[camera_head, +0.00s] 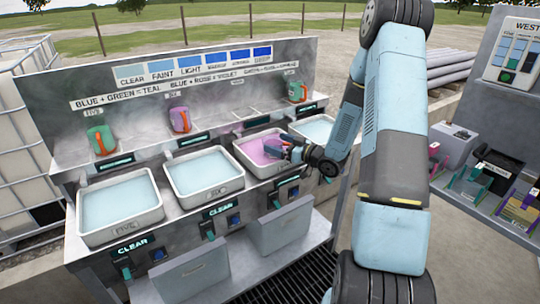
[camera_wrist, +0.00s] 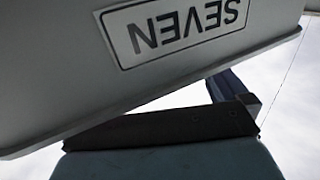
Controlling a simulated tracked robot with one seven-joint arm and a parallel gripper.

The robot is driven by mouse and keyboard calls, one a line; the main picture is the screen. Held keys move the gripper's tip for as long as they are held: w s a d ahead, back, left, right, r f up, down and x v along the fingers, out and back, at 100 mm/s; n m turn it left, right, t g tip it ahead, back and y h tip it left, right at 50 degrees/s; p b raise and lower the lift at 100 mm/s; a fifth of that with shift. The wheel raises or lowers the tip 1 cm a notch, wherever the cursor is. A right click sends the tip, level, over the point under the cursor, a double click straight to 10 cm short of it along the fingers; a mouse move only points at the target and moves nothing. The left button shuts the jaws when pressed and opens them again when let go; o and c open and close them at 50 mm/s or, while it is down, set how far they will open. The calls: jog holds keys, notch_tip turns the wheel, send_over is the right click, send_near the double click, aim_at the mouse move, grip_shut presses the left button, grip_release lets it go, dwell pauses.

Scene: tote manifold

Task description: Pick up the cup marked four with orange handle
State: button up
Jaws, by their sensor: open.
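Several cups with orange or red handles stand on the back shelf: a green cup (camera_head: 101,139) at left, a purple cup (camera_head: 180,120) in the middle and a green cup (camera_head: 297,91) at right. I cannot read a four on any of them. My gripper (camera_head: 284,149) is open, over the tray of pink liquid (camera_head: 243,159), well in front of the shelf. A small orange patch shows by the fingers; I cannot tell what it belongs to. In the wrist view a grey wall marked SEVEN (camera_wrist: 60,95), upside down, fills the top, close to my gripper (camera_wrist: 225,95).
Trays of pale blue liquid stand at left (camera_head: 82,222), centre-left (camera_head: 174,184) and right of the pink one. Levers and buttons line the front below them. A white caged tank (camera_head: 25,150) stands at far left. Another console (camera_head: 480,205) stands at right.

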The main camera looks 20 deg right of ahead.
jog(key=c, duration=1.2)
jog(key=shift+r, duration=0.15)
